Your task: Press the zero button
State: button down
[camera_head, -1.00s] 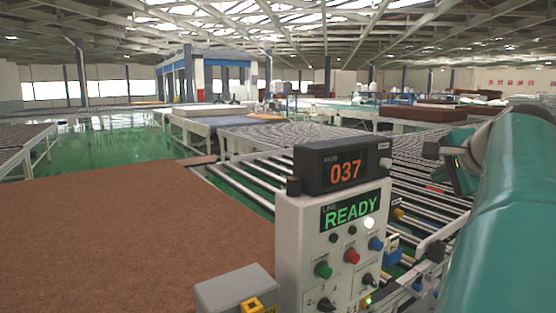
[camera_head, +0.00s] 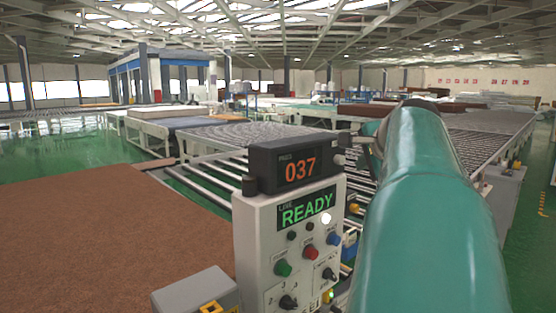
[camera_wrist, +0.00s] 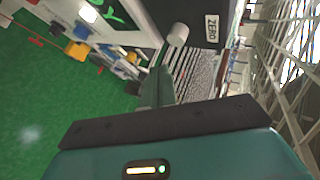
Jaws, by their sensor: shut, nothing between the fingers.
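The zero button (camera_wrist: 178,34) is a pale round knob on the side of the dark counter box, beside a white label reading ZERO (camera_wrist: 212,29) in the wrist view. In the head view the button (camera_head: 339,160) sits at the right side of the counter box (camera_head: 298,164), which shows 037. My gripper (camera_wrist: 159,74) is shut and empty, its tip just below the button in the wrist picture; I see no clear contact. In the head view my teal arm hides part of the gripper (camera_head: 368,148), which is close to the box's right side.
The control panel (camera_head: 263,235) below the box has a READY display, a green button (camera_head: 283,268), a red button (camera_head: 309,252) and knobs. A brown mattress (camera_head: 110,240) lies at left. Roller conveyors (camera_head: 250,138) run behind the panel. Green floor is open at far right.

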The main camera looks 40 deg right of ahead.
aim_at(343, 162)
jog(key=shift+w+a, duration=0.1)
jog(key=shift+w, duration=0.85)
jog(key=shift+w, duration=0.15)
dwell(1.2)
jog(key=shift+w, duration=0.3)
jog(key=shift+w+a, duration=0.15)
jog(key=shift+w, duration=0.7)
dwell(1.1)
jog(key=shift+s, duration=1.25)
jog(key=shift+s+d, duration=0.2)
jog(key=shift+s, duration=1.1)
jog(key=shift+s+d, duration=0.15)
jog(key=shift+s, duration=1.1)
